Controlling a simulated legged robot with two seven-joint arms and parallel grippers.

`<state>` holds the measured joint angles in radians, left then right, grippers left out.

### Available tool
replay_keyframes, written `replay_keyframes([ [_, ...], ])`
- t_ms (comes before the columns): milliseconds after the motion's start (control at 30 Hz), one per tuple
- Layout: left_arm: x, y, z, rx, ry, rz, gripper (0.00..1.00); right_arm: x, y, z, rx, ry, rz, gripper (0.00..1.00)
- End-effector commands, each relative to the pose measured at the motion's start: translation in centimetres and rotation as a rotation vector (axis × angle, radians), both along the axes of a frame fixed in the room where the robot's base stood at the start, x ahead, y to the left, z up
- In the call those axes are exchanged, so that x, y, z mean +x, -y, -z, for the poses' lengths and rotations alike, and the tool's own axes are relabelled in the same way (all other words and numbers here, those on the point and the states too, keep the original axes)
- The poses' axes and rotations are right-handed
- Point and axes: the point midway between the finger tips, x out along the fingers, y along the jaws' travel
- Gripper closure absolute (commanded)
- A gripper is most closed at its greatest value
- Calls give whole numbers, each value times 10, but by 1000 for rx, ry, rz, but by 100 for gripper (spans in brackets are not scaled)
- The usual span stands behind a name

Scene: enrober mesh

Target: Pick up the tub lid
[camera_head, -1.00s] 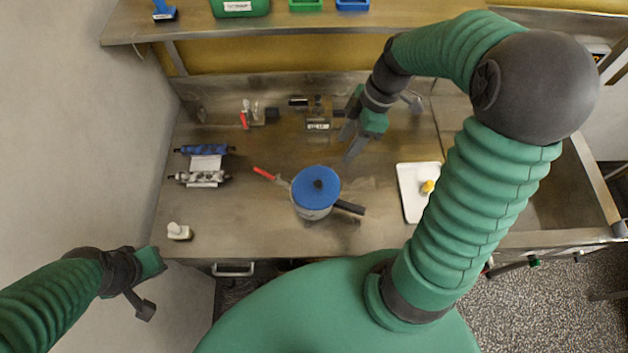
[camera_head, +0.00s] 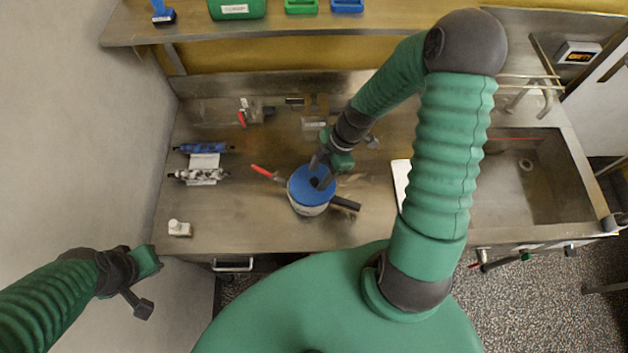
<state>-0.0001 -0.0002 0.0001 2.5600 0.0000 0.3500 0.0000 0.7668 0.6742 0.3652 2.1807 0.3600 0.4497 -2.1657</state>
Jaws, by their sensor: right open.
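The blue tub lid (camera_head: 301,190) sits on top of a pale round tub (camera_head: 308,210) in the middle of the steel table. A dark knob was at the lid's centre and is now mostly hidden by my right gripper. My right gripper (camera_head: 320,175) is open, pointing down over the lid with its fingers around or just above the knob; I cannot tell whether they touch it. My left gripper (camera_head: 147,288) is off the table at the lower left, empty, with its fingers spread apart.
A red-handled tool (camera_head: 263,171) and a black handle (camera_head: 345,203) stick out beside the tub. Blue and patterned rollers (camera_head: 205,148) lie at left, near a small white bottle (camera_head: 179,228). A white tray (camera_head: 401,180) is partly behind my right arm. A sink (camera_head: 525,185) is at right.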

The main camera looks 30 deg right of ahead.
Motion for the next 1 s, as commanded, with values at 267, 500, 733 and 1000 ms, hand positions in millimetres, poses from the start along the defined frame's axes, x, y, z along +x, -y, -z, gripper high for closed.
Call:
replay_keyframes([
  [267, 0, 0, -5, 0, 0, 0, 100, 2, -8, 19, 0, 2, 1, 52],
  [500, 0, 0, -5, 0, 0, 0, 100, 2, -8, 18, 1, 2, 0, 73],
  [733, 0, 0, -5, 0, 0, 0, 100, 2, -8, 18, 0, 1, 0, 100],
  [1000, 0, 0, -5, 0, 0, 0, 100, 2, -7, 18, 0, 2, 1, 100],
])
